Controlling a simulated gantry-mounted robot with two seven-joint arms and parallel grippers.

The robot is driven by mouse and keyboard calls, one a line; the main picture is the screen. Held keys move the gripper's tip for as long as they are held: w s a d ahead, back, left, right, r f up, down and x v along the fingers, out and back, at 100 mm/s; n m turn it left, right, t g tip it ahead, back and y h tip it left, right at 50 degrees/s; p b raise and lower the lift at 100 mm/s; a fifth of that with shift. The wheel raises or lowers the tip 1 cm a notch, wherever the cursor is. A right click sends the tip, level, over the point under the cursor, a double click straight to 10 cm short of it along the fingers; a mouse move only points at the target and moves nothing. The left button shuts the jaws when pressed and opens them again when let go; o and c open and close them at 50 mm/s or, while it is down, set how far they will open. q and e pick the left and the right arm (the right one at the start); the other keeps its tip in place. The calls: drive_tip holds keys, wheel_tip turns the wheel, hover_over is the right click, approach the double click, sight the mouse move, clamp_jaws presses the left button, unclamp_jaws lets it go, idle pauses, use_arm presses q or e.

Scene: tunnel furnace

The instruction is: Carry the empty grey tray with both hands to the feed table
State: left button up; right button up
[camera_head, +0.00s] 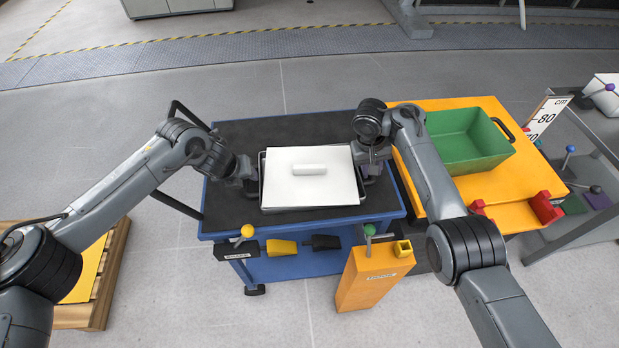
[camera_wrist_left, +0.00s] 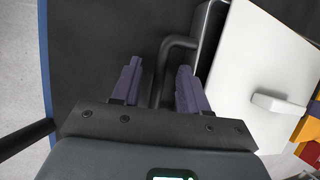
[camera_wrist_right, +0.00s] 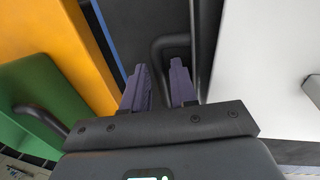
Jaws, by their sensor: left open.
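A shallow dark-grey tray (camera_head: 263,207) lies on the black top of a blue cart; it also shows in the left wrist view (camera_wrist_left: 209,40). A white flat plate or lid (camera_head: 285,188) with a raised white grip covers its inside, so I cannot see whether it is empty. My left gripper (camera_head: 252,180) is open at the tray's left side, its fingers on either side of the dark handle (camera_wrist_left: 172,48). My right gripper (camera_head: 371,165) is at the tray's right side. Its fingers flank the right handle (camera_wrist_right: 163,45); whether they press on it is unclear. No feed table can be surely identified.
The blue cart (camera_head: 300,268) has a black rail at left. An orange table (camera_head: 500,190) with a green bin (camera_head: 462,145) and red blocks (camera_head: 545,207) stands close at right. An orange box (camera_head: 365,285) stands in front. Open floor lies behind the cart.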

use_arm(q)
drive_tip(key=shift+w+d+f, duration=0.1)
drive_tip(key=shift+w+f, duration=0.05)
drive_tip(key=shift+f, duration=0.15)
use_arm(e)
drive_tip(key=shift+d+f, duration=0.1)
drive_tip(key=shift+f, duration=0.25)
use_arm(q)
drive_tip(key=c, duration=0.4)
use_arm(e)
drive_tip(key=c, duration=0.4)
use_arm(q)
clamp_jaws()
use_arm(e)
clamp_jaws()
use_arm(q)
drive_tip(key=shift+r, duration=0.15)
use_arm(e)
drive_tip(key=shift+r, duration=0.1)
